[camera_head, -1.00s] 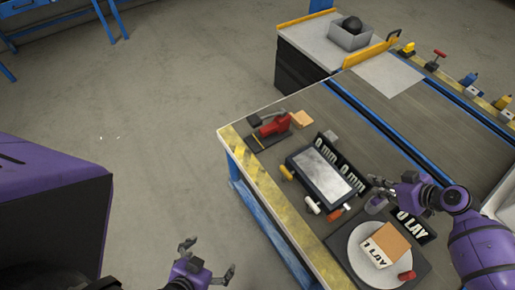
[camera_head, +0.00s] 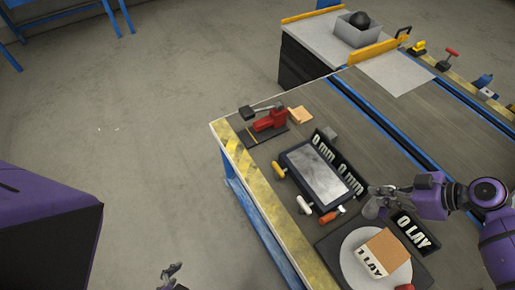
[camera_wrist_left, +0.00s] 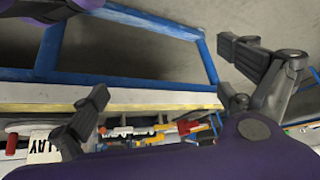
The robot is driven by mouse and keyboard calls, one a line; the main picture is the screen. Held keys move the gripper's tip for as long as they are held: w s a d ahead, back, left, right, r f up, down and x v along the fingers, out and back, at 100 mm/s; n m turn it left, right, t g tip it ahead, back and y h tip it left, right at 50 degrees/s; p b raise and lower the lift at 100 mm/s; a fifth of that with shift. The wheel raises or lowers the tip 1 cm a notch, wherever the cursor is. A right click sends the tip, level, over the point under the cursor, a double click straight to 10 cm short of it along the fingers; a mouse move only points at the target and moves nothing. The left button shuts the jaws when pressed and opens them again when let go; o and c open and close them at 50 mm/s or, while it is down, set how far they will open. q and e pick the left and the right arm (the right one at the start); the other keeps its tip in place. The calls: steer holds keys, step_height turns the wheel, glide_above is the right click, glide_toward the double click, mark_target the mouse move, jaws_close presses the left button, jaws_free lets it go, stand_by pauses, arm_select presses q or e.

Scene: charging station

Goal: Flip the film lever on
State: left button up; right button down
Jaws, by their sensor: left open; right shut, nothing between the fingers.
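A dark box with a grey screen (camera_head: 318,172) lies on the workbench in the head view. Small handles line its near side: a yellow one (camera_head: 279,171), a white one (camera_head: 304,204) and an orange-red one (camera_head: 330,215). I cannot tell which, if any, is the film lever. My right gripper (camera_head: 370,207) is shut and empty, just right of the box, above the bench. My left gripper (camera_head: 173,274) is mostly cut off at the bottom, left of the bench. The left wrist view shows its fingers spread open with nothing between them (camera_wrist_left: 162,75).
A red clamp (camera_head: 268,120) stands at the bench's left corner. A round plate (camera_head: 349,263) bears a brown-topped block (camera_head: 386,246), beside an "0 LAY" sign (camera_head: 413,230). A yellow-striped edge (camera_head: 262,190) borders the bench. The floor left is clear.

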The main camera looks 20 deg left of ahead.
mark_target(388, 208)
steer(key=n+g+b, duration=0.1)
steer(key=d+n+g+b, duration=0.1)
steer(key=n, duration=0.1)
steer(key=s+n+g+b, duration=0.1)
steer(key=shift+s+d+f+b, duration=0.1)
steer(key=shift+d+f+b, duration=0.05)
steer(key=shift+d+b, duration=0.2)
steer(key=shift+d, duration=0.15)
arm_select(q)
steer(key=shift+f, duration=2)
arm_select(e)
steer(key=shift+s+d, duration=0.15)
steer(key=shift+d, duration=0.4)
arm_select(q)
steer(key=shift+s+f, duration=0.15)
steer(key=shift+f, duration=0.05)
